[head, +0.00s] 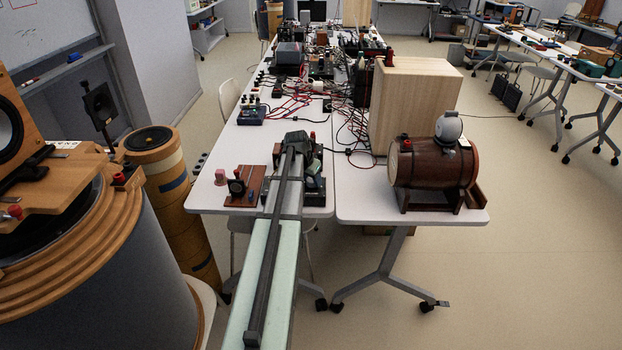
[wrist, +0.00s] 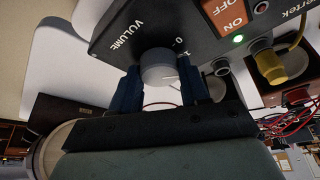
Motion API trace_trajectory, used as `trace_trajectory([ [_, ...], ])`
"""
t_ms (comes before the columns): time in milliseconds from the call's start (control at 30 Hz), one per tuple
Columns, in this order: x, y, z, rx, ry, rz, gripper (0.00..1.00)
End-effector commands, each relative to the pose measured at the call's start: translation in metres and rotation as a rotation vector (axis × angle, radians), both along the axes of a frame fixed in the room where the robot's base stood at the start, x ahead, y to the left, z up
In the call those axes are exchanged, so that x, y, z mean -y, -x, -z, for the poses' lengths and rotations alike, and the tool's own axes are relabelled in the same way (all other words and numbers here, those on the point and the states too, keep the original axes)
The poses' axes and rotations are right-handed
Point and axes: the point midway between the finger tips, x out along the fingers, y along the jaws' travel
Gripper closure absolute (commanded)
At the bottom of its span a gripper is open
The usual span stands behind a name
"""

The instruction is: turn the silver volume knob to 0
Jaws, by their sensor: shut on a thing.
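The silver volume knob (wrist: 158,68) sits on a dark control box (wrist: 195,22), beside the printed word VOLUME and a 0 mark at the knob's upper right. My gripper (wrist: 161,78) has its two dark blue fingers on either side of the knob, shut on it. A thin line shows near the knob's lower right, but I cannot tell surely where its pointer is. In the head view my gripper (head: 298,140) is over the near end of the long white table, and my arm hides the knob.
The control box has an orange OFF/ON switch (wrist: 228,15), a lit green light and a yellow plug (wrist: 270,67). In the head view a wooden barrel speaker (head: 430,168) stands to the right, with a tall wooden box (head: 412,105) behind it. Red and black cables crowd the table beyond.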

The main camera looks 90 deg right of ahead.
Motion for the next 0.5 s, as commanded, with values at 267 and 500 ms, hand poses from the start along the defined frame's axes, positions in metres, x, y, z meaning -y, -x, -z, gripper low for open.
trace_trajectory([
  [267,-0.0012,0.0024,-0.0001,0.001,0.002,-0.261,0.85],
  [500,-0.0009,0.0036,-0.0001,0.001,0.001,-0.482,0.85],
])
